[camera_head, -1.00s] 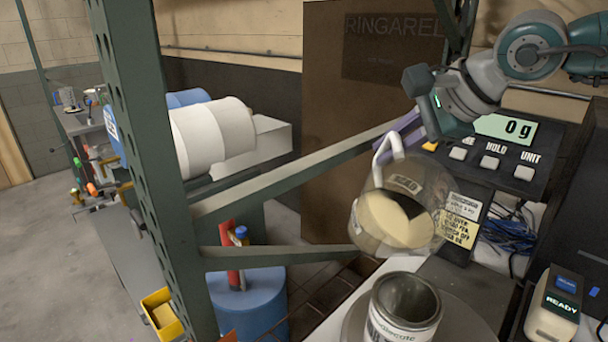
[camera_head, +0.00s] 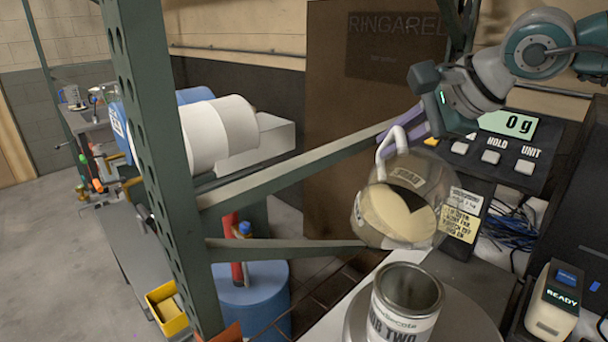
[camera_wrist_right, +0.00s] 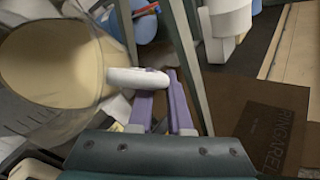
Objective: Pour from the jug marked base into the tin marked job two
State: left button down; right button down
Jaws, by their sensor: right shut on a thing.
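The clear jug (camera_head: 372,218) with cream liquid hangs tilted in the head view, its mouth turned toward the lower right. Its label reads as base, though small and slanted. My right gripper (camera_head: 390,137) is shut on the jug's white handle; the purple fingers and handle also show in the right wrist view (camera_wrist_right: 160,85). The open grey tin (camera_head: 402,318), its label ending in "TWO", stands upright below the jug on a round plate. The jug is apart from the tin, above it. No liquid stream is visible. My left gripper is not in view.
A scale display (camera_head: 508,124) reads 0 g behind the jug. A green rack post (camera_head: 160,170) and its slanted braces stand left of the jug. A small device marked READY (camera_head: 552,305) sits at the right. Blue cables lie behind it.

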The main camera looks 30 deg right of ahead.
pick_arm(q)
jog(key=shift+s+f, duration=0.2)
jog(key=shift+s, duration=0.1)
pick_arm(e)
jog(key=shift+r, duration=0.2)
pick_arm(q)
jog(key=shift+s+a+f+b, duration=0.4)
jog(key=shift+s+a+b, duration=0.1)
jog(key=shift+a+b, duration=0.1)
pick_arm(e)
jog(key=shift+s+a+r+t, duration=0.2)
jog(key=shift+s+t, duration=0.1)
jog(key=shift+t, duration=0.2)
dwell(0.3)
